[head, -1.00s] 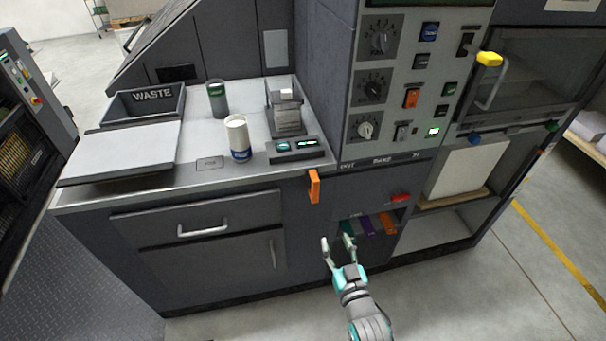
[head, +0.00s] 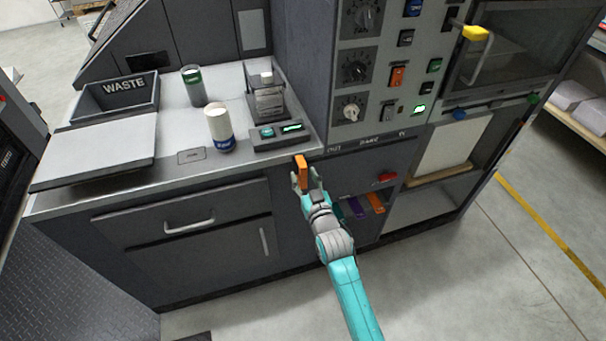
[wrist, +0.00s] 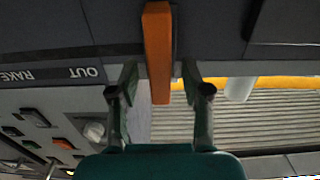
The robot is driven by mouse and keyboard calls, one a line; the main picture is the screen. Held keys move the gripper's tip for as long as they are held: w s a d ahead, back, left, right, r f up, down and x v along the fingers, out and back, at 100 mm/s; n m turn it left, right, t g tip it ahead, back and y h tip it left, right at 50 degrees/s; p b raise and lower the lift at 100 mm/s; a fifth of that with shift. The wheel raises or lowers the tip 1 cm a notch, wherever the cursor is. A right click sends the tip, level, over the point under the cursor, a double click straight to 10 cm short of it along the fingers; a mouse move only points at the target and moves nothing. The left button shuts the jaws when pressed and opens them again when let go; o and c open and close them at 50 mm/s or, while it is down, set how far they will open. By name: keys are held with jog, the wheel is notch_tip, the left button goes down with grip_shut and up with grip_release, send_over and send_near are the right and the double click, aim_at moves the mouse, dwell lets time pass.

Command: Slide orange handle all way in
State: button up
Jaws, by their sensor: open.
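The orange handle (head: 301,173) sticks out from the front of the grey cabinet, just below the counter edge. It also shows in the wrist view (wrist: 158,60), as a long orange bar. My gripper (head: 307,184) is at the handle in the head view. In the wrist view my gripper (wrist: 158,85) is open, one finger on each side of the handle's near end, with a visible gap on both sides. Whether any part of the gripper touches the handle cannot be told.
A red handle (head: 387,178) and several coloured cartridges, one orange (head: 375,203), sit in the bay to the right. Open floor lies in front.

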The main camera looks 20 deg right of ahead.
jog(key=shift+w, duration=0.7)
grip_shut()
